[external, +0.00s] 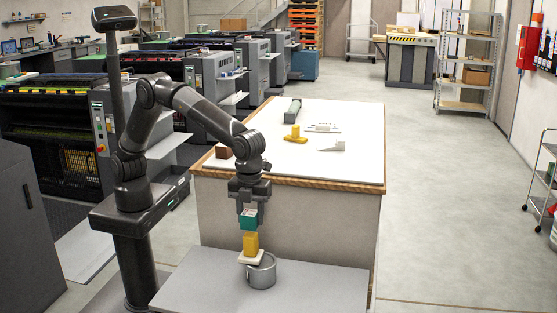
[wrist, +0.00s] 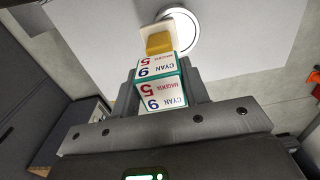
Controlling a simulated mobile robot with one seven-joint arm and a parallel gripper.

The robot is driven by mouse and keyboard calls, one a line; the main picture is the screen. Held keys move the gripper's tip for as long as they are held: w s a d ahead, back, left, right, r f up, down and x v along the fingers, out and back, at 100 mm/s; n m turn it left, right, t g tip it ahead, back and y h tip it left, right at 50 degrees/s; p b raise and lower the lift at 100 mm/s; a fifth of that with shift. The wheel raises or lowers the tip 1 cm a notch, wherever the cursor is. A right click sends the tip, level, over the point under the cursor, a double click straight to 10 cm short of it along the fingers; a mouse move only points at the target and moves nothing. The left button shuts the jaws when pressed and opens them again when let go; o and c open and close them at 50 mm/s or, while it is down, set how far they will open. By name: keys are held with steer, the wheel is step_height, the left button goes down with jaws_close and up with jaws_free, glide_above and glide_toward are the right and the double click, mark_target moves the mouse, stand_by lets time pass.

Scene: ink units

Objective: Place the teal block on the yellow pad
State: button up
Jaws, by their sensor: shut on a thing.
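The teal block (external: 249,222) has white labelled faces and teal edges. It also shows in the wrist view (wrist: 161,68), between my fingers. My gripper (external: 250,208) is shut on it, above the lower grey surface. Directly below the block is a yellow block-like piece (external: 251,242), on a white plate (external: 244,259); I cannot tell whether teal and yellow touch. The yellow piece also shows in the wrist view (wrist: 159,43), partly hidden by the teal block. Another yellow thing (external: 295,138), with a flat yellow foot and an upright part, stands on the white table.
A grey metal can (external: 263,274) stands beside the white plate on the lower grey surface (external: 320,288). The white table (external: 350,120) behind holds a brown box (external: 223,151), a grey roller-like piece (external: 293,111) and a small grey block (external: 339,146). Its right side is mostly clear.

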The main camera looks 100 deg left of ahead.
steer(key=shift+f, duration=1.2)
steer(key=shift+f, duration=0.15)
steer(key=o, duration=1)
steer(key=shift+c, duration=0.2)
